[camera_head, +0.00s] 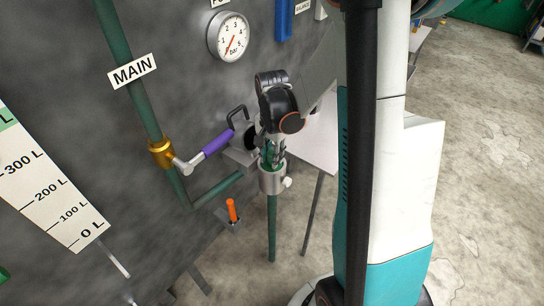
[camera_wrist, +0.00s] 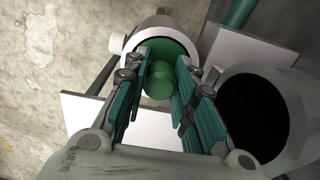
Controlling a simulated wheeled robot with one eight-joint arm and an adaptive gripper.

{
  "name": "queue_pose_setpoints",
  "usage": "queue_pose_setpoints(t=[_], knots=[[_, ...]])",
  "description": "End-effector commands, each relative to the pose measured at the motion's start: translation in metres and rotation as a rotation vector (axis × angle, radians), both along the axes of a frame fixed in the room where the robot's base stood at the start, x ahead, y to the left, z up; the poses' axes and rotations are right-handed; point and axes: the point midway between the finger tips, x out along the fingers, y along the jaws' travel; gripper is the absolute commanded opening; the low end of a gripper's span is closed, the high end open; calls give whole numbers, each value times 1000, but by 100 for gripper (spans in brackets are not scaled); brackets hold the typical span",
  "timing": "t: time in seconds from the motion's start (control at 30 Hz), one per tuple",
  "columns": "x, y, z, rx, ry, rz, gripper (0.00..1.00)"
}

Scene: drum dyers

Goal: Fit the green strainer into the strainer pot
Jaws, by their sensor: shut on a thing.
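The strainer pot (camera_head: 272,182) is a silver cup on a green pipe, below my gripper (camera_head: 272,152) in the head view. Its pale rim (camera_wrist: 152,27) shows at the top of the wrist view, around a dark green inside. The green strainer (camera_wrist: 160,82) lies between my two fingers (camera_wrist: 165,60), and they are shut on it. It lines up with the pot's mouth and appears at least partly in it. My fingers hide its sides, and I cannot tell how deep it sits.
A grey round housing (camera_wrist: 232,85) with a dark opening stands close beside my fingers. A purple-handled lever (camera_head: 217,143) and an orange-handled tool (camera_head: 231,210) are left of the pot. A white table (camera_head: 312,140) stands just behind. Open floor lies to the right.

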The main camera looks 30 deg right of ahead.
Motion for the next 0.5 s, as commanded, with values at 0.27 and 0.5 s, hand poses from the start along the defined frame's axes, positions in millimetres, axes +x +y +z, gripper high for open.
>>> queue_pose_setpoints(t=[0.27,0.5], knots=[[0,0,-3,0,0,0,0],[0,0,-2,0,0,0,45]])
